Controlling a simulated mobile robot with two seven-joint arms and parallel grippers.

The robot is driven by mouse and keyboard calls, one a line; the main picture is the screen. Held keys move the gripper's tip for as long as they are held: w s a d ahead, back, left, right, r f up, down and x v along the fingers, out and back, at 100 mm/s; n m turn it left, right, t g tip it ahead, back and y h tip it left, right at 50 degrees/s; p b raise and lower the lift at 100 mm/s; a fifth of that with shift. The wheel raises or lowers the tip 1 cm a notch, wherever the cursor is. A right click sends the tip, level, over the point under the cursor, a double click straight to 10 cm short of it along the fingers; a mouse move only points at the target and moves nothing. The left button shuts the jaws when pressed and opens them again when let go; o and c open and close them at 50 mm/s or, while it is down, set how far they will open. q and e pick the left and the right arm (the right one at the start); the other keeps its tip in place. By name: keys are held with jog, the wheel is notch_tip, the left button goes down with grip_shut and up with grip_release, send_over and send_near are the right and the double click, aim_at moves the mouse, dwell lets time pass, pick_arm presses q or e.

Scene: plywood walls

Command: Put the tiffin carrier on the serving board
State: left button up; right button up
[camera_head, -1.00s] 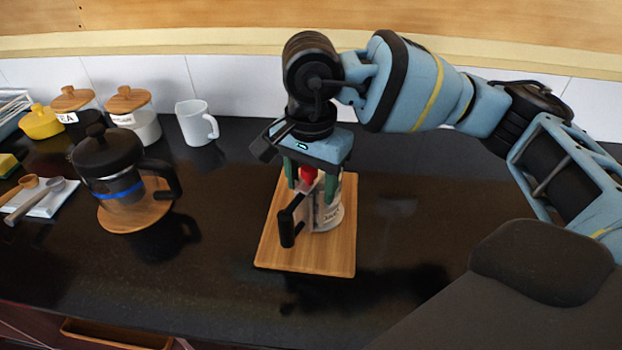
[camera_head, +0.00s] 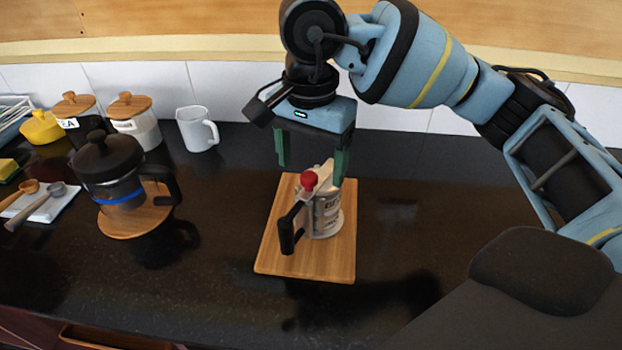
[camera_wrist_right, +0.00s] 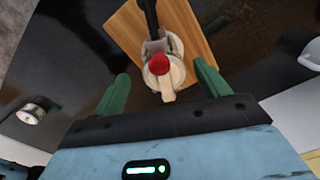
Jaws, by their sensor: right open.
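The tiffin carrier (camera_head: 327,210) is a pale container with a red knob on top and a black handle at its front left. It stands upright on the wooden serving board (camera_head: 305,258). My right gripper (camera_head: 311,170) is open and empty above and behind it, its green fingers spread apart. In the right wrist view the carrier (camera_wrist_right: 172,75) and board (camera_wrist_right: 204,42) lie beyond the open right gripper (camera_wrist_right: 160,90), with the red knob between the fingers' lines. The left gripper is not in view.
A French press (camera_head: 115,180) stands on a round wooden coaster (camera_head: 130,222) to the left. A white mug (camera_head: 197,129), lidded canisters (camera_head: 136,122) and a yellow pot (camera_head: 42,127) stand at the back left. The dark counter (camera_head: 430,195) right of the board is clear.

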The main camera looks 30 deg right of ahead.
notch_tip(320, 180, up, 6)
jog(key=shift+r, duration=0.1)
dwell(0.7)
